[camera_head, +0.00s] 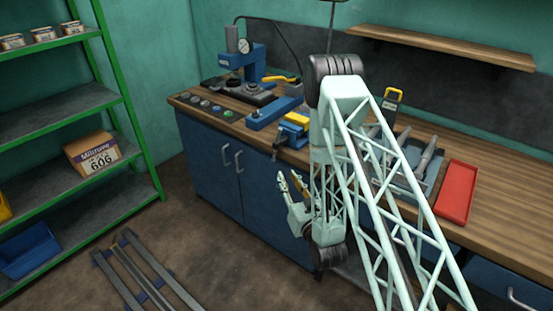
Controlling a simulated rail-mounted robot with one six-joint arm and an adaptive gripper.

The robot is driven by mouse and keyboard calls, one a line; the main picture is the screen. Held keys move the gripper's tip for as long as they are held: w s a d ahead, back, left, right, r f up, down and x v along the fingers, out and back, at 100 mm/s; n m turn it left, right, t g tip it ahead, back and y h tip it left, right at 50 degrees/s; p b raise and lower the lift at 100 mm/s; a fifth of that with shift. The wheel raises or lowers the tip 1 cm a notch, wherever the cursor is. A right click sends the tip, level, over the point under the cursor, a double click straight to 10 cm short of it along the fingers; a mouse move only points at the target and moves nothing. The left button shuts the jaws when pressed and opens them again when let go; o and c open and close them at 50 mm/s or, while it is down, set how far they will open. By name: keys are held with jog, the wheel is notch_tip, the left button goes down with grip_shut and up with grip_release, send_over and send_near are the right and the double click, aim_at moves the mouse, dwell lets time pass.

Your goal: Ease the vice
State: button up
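A blue and yellow vice (292,130) sits at the front edge of the wooden workbench (478,160), left of my arm. A dark part, possibly its handle, hangs at the bench edge; it is too small to make out clearly. My arm hides what lies just right of the vice. My gripper (290,181) is in front of the blue cabinet, below the vice and apart from it in the picture.
A blue press with a gauge (246,68) stands at the bench's back left. A red tray (457,192) and a grey tray with tools lie right of my arm. Green shelving (130,110) stands left. A metal frame (147,276) lies on the floor.

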aim_at(275, 155)
jog(key=shift+b+x, duration=0.35)
jog(key=shift+x, duration=6.35)
jog(key=shift+c, duration=0.2)
grip_shut()
